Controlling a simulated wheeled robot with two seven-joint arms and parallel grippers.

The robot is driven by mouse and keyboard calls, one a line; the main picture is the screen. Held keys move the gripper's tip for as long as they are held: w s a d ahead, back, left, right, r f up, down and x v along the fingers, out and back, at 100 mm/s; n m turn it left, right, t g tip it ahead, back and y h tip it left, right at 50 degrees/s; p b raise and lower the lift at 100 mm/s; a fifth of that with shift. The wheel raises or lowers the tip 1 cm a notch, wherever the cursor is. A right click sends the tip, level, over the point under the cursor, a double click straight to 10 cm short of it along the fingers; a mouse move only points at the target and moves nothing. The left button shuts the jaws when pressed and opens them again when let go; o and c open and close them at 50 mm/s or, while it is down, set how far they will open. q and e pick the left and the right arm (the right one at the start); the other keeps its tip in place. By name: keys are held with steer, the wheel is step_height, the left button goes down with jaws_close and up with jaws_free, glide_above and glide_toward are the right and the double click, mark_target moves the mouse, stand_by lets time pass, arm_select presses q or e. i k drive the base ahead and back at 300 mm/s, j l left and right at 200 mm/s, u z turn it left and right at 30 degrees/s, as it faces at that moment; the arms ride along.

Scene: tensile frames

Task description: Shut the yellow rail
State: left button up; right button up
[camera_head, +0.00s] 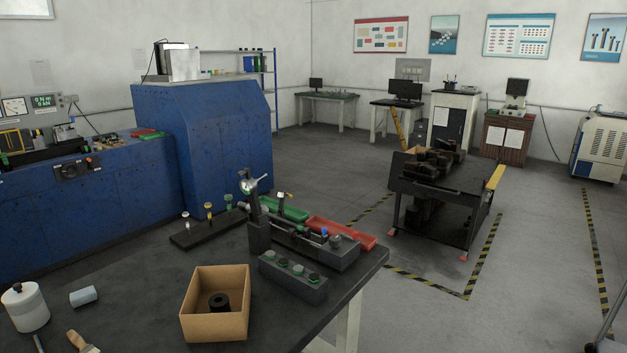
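A dark wheeled cart (474,182) stands on the floor right of the middle, loaded with dark metal parts. A yellow bar (495,176) runs along the right end of its top, close to level with the deck. A second yellow piece (398,128) slants upward at the cart's far left corner, rising above the deck. I cannot tell for sure which of the two is the yellow rail, or how either is hinged. Neither of my grippers is in view.
A dark workbench (130,275) fills the near left, with an open cardboard box (214,327), red tray (340,233) and gauges. A blue machine (225,135) stands behind it. Yellow-black floor tape (427,280) surrounds the cart. Floor is open between bench and cart and to the right.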

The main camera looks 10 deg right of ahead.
mark_target(492, 182)
steer(key=i+l+z, duration=1.05)
steer(key=i, duration=0.6)
steer(key=i+z, duration=0.4)
steer(key=i, duration=2.45)
steer(key=l, duration=0.1)
